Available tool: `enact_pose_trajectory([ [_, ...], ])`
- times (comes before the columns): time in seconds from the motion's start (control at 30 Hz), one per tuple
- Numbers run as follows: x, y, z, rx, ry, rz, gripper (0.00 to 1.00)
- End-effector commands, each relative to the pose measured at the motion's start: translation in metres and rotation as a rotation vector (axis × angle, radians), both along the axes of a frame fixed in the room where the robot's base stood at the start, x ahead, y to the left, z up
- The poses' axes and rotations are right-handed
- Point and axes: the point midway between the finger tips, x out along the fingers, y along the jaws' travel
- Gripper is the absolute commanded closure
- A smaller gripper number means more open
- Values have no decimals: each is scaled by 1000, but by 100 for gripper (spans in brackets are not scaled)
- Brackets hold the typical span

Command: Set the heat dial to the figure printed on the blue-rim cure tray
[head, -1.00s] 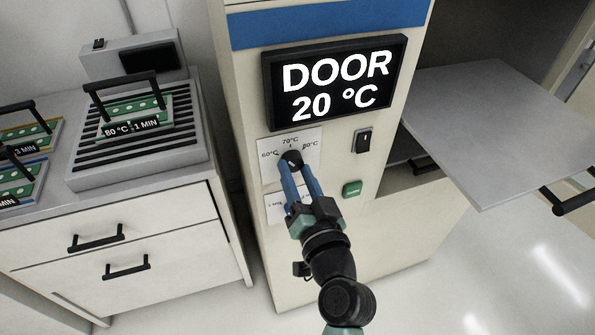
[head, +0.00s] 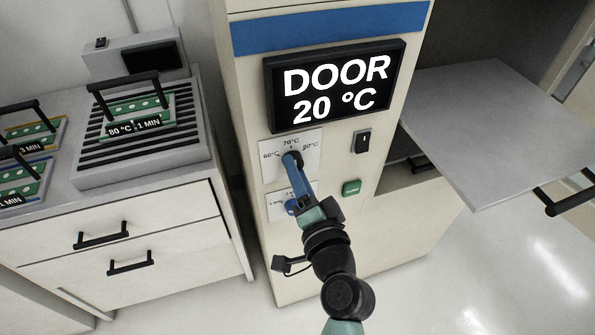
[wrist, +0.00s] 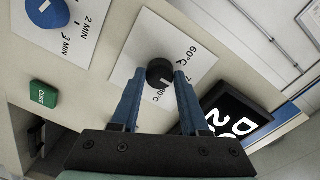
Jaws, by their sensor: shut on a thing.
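The black heat dial (wrist: 160,72) sits on a white plate (head: 275,160) marked 60, 70 and 80 °C on the cream oven front. My gripper (head: 291,161) is shut on this dial, with one blue finger on each side in the wrist view (wrist: 159,80). The fingers hide part of the dial and scale, and I cannot tell which figure its mark points to. A tray that looks blue-rimmed (head: 24,173) is cut off at the far left; only "1 MIN" of its label shows, its temperature out of frame.
The oven display (head: 335,85) reads DOOR 20 °C. The oven door (head: 490,130) stands open at right. A blue time dial (wrist: 46,14) and green CURE button (wrist: 43,94) are near the heat dial. A tray marked 80 °C 1 MIN (head: 137,106) lies on a ribbed plate.

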Motion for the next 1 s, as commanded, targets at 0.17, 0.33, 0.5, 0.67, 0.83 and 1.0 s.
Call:
enact_pose_trajectory([
  [0.17,0,-1,-1,7,4,-2,100],
  [0.33,0,-1,-1,7,4,-2,100],
  [0.5,0,-1,-1,6,3,-2,41],
  [0.67,0,0,0,6,3,-1,25],
  [0.83,0,0,0,5,3,-1,25],
  [1.0,-8,-3,-1,6,3,-2,25],
])
